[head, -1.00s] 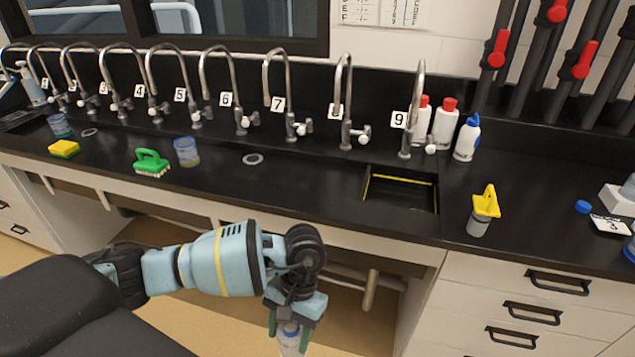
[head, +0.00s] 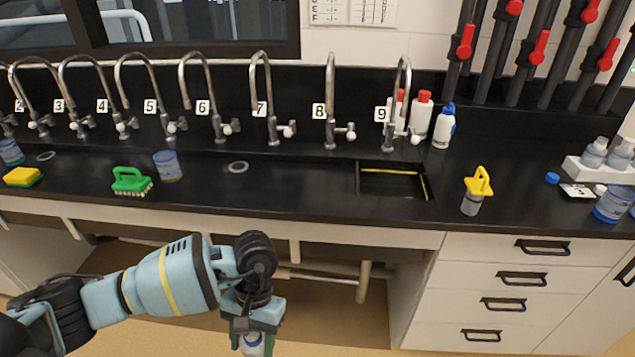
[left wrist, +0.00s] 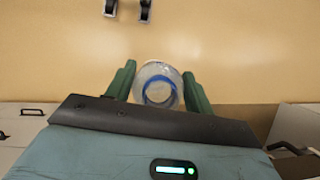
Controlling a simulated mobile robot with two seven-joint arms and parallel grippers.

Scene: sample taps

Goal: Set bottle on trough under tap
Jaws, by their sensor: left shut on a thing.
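My left gripper (head: 252,338) is at the bottom of the head view, in front of the counter and below its top. It is shut on a clear bottle with a blue ring (head: 253,346). In the left wrist view the bottle (left wrist: 158,68) sits between the two green fingers, seen from above with the floor beyond. A row of curved metal taps with number plates, such as tap 7 (head: 262,90) and tap 9 (head: 404,80), stands at the back of the black counter. The dark trough (head: 300,163) runs below them. My right gripper is not in view.
On the counter are a green brush (head: 131,181), a yellow sponge (head: 22,177), a blue-marked beaker (head: 167,166) and a yellow-topped container (head: 476,190). A sunken basin (head: 385,185) lies below taps 8 and 9. The counter's front edge (head: 300,216) stands before my gripper.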

